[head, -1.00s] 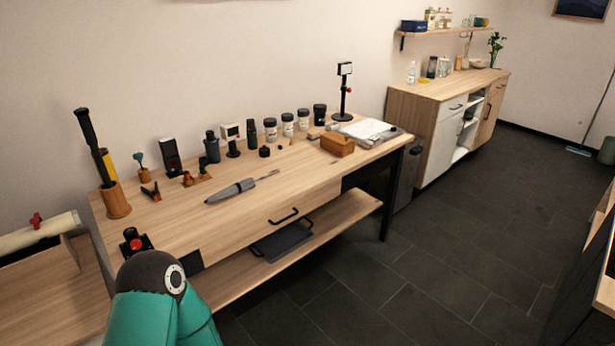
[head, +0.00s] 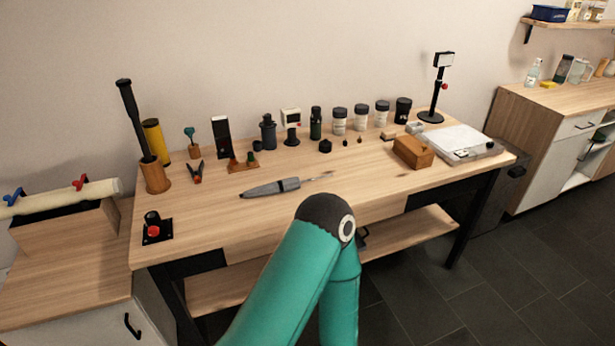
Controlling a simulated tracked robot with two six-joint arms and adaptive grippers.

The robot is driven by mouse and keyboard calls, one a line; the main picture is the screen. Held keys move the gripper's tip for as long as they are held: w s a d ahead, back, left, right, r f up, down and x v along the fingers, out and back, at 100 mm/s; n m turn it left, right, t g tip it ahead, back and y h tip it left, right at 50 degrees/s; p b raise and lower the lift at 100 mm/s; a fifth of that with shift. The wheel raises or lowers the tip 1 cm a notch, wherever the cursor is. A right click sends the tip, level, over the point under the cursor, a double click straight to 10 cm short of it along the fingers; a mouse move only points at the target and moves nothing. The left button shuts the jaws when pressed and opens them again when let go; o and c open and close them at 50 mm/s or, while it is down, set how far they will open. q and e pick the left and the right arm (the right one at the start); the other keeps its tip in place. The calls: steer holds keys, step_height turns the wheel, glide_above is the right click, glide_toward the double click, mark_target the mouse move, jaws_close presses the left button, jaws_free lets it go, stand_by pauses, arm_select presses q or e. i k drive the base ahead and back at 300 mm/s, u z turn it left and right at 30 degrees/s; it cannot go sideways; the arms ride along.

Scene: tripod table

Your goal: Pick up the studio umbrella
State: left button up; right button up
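A slim grey object with a thin pale shaft, which looks like the folded studio umbrella (head: 270,188), lies on the middle of the wooden table (head: 215,215). Its shaft points right and slightly back. A long black item (head: 130,115) stands tilted in a wooden cup at the table's back left; I cannot tell what it is. One of my teal arms rises from the bottom, its dark joint in front of the table's front edge. Neither of my grippers is in view.
Jars (head: 361,117), small stands and bottles line the table's back. A wooden box (head: 413,151) and a white board (head: 460,142) lie at the right, near a black lamp stand (head: 432,115). A black device with a red knob (head: 154,230) sits front left. The table's front middle is clear.

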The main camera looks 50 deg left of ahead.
mark_target(293, 183)
steer(key=u, duration=0.35)
steer(key=i, duration=1)
steer(key=u, duration=0.8)
steer(key=k, duration=0.7)
steer(key=u, duration=0.2)
steer(key=i, duration=0.65)
steer(key=u, duration=0.05)
